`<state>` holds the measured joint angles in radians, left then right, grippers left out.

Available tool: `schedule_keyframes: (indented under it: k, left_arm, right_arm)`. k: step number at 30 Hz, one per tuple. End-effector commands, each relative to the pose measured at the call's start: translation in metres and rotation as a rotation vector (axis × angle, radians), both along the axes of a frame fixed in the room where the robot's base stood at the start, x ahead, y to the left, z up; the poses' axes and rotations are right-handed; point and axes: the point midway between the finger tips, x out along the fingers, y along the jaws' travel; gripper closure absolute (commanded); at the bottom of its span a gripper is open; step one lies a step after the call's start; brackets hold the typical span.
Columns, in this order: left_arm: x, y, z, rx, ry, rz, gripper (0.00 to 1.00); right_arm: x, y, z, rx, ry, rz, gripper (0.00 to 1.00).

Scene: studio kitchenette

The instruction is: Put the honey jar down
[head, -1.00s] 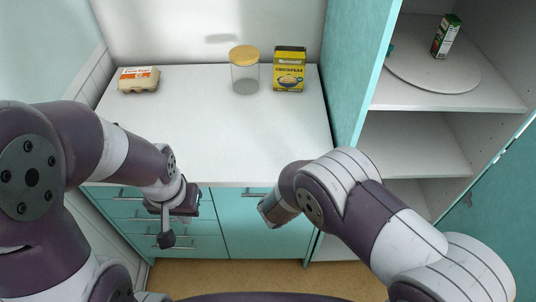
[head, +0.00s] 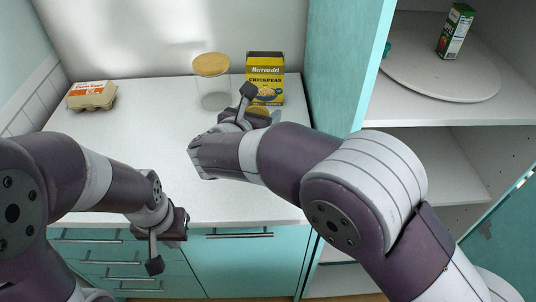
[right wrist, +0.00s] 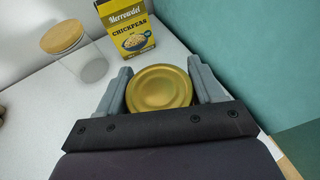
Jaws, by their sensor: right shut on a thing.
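The honey jar shows mainly as a round gold lid (right wrist: 159,90) in the right wrist view. My right gripper (right wrist: 162,85) is shut on it, one finger on each side. In the head view my right gripper (head: 258,106) is over the right part of the counter, in front of the chickpeas box, with a bit of the gold lid (head: 258,111) showing. The jar's body is hidden, so I cannot tell whether it touches the counter. My left gripper (head: 167,241) is open and empty at the counter's front edge.
The white counter (head: 140,120) is clear in its middle. A yellow chickpeas box (head: 265,72) and a wooden-lidded glass jar (head: 214,93) stand at the back. An egg carton (head: 91,96) is at the left. A teal cabinet panel (head: 340,70) bounds the right; a turntable (head: 440,82) holds a carton (head: 455,32).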

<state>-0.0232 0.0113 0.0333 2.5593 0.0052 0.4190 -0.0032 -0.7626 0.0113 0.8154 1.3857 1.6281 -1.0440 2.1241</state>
Motion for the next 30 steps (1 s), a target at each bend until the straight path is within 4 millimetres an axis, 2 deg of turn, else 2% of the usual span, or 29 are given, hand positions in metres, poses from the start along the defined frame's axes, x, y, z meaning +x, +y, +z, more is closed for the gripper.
schedule_keyframes:
  k: [2, 6, 16, 29, 30]
  left_arm:
    - [0.0, 0.0, 0.001, 0.0, 0.0, 0.0, 1.0]
    - [0.0, 0.0, 0.004, 0.0, 0.001, 0.0, 1.0]
    - [0.0, 0.0, 0.008, 0.0, 0.001, 0.0, 1.0]
    - [0.0, 0.0, 0.003, 0.0, 0.001, 0.0, 1.0]
    - [0.0, 0.0, 0.002, 0.0, 0.001, 0.0, 1.0]
  right_arm:
    - [0.0, 0.0, -0.006, 0.0, 0.0, 0.0, 0.87]
    - [0.0, 0.0, -0.038, -0.004, 0.003, 0.0, 0.87]
    - [0.0, 0.0, -0.093, -0.002, 0.001, -0.001, 0.87]
    - [0.0, 0.0, -0.103, 0.002, -0.003, -0.001, 0.87]
    - [0.0, 0.0, -0.104, 0.001, 0.001, -0.001, 0.3]
